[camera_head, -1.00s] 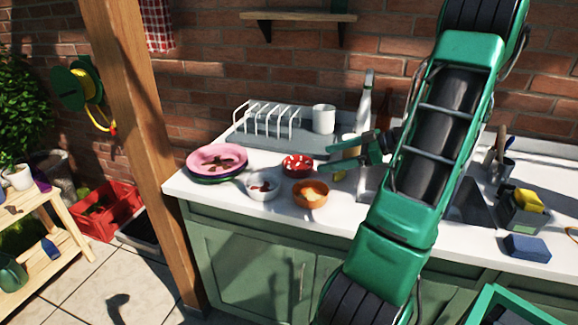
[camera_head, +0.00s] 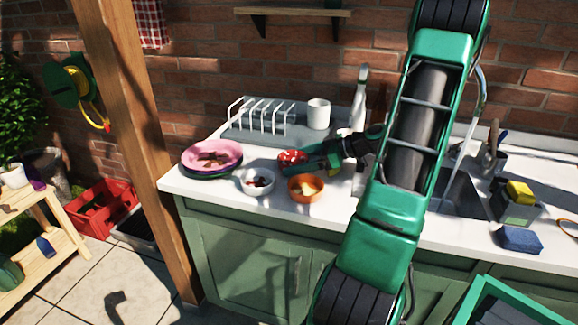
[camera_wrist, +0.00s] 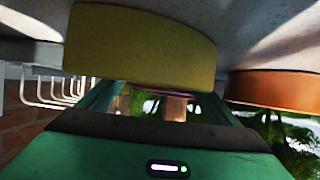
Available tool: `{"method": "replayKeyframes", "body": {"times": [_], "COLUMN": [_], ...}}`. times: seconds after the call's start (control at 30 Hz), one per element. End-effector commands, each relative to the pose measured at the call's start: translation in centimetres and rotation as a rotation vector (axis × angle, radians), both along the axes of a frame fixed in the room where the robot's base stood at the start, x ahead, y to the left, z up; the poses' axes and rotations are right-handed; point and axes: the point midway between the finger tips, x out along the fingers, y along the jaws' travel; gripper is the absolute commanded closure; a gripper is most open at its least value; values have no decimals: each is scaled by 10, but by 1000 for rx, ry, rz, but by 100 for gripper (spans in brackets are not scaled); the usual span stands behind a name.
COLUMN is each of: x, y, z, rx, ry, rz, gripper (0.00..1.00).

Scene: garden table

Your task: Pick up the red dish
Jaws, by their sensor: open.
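The red dish (camera_head: 291,157), a small bowl with a pale pattern, stands on the white counter behind the white bowl and the orange bowl. My gripper (camera_head: 313,160) is low over the counter at the dish's right side, fingers pointing left at it. The fingers are open and overlap the dish's right edge in the head view; I cannot tell whether they touch it. In the wrist view a yellow round object (camera_wrist: 140,47) covers most of the space in front of my gripper (camera_wrist: 165,105), so the dish is mostly hidden there.
The orange bowl (camera_head: 305,193) and white bowl (camera_head: 257,187) stand close in front. Stacked plates with a pink one (camera_head: 212,152) on top are at the left. A white rack (camera_head: 262,122) and white mug (camera_head: 318,115) are behind. A sink (camera_head: 462,195) is to the right.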

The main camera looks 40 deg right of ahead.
Motion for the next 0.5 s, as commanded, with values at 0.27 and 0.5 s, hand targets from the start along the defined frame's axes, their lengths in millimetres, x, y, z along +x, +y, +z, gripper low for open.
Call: {"method": "replayKeyframes", "body": {"times": [0.27, 0.5], "x": [0, 1], "y": [0, 1], "z": [0, 0], "rx": [0, 0], "ry": [0, 0], "rz": [1, 2], "gripper": [46, 49]}}
